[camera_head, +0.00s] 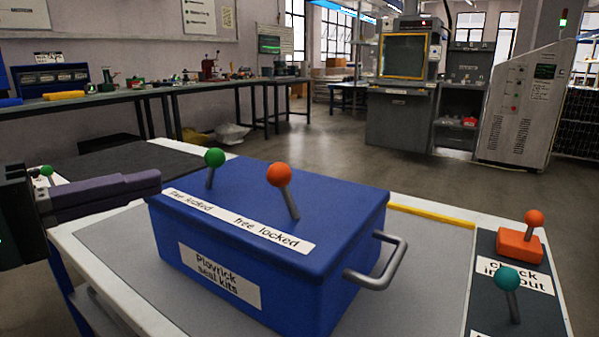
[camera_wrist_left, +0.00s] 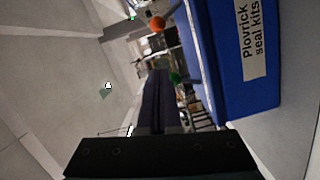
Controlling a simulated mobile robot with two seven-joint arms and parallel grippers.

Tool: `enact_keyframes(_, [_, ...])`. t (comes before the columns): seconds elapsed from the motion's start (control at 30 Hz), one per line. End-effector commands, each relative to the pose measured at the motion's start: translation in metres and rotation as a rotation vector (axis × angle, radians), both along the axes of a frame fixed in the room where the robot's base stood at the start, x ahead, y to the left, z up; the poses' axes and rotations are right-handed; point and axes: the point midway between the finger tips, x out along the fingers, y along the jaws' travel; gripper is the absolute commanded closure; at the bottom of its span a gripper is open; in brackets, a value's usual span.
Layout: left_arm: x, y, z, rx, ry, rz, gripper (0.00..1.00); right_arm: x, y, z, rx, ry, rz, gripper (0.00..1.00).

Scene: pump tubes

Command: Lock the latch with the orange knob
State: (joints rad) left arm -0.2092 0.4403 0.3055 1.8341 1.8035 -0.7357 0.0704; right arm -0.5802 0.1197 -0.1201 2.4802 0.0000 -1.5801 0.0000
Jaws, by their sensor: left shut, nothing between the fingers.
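A blue box (camera_head: 270,220) labelled "Plovrick seal kits" stands on the table. On its lid, a lever with an orange knob (camera_head: 279,175) leans to the left, behind a strip (camera_head: 237,221) marked "free" and "locked". To its left is a lever with a green knob (camera_head: 214,157), nearly upright. My left gripper (camera_head: 157,181) is shut and empty, its tips by the box's left end, below the green knob; whether they touch the box is unclear. The wrist view shows the shut fingers (camera_wrist_left: 157,95), box (camera_wrist_left: 235,60), orange knob (camera_wrist_left: 157,23) and green knob (camera_wrist_left: 175,78). My right gripper is out of view.
A metal handle (camera_head: 380,265) sticks out from the box's right end. On a dark panel at the right are another orange-knobbed lever (camera_head: 533,218) on an orange block and a teal-knobbed lever (camera_head: 508,280). The air above the lid is clear around the two knobs.

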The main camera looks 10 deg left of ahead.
Motion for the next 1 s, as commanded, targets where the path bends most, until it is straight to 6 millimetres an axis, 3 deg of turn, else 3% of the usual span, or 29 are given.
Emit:
enact_keyframes(0.4, [0.074,-0.046,-0.002,0.001,-0.002,-0.002,1.00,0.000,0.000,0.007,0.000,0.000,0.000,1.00])
enact_keyframes(0.7, [0.079,-0.080,-0.011,0.000,0.000,-0.002,1.00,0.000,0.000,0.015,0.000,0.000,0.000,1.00])
enact_keyframes(1.0, [0.080,-0.082,-0.012,0.002,0.000,-0.001,1.00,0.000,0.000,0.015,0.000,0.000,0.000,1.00])
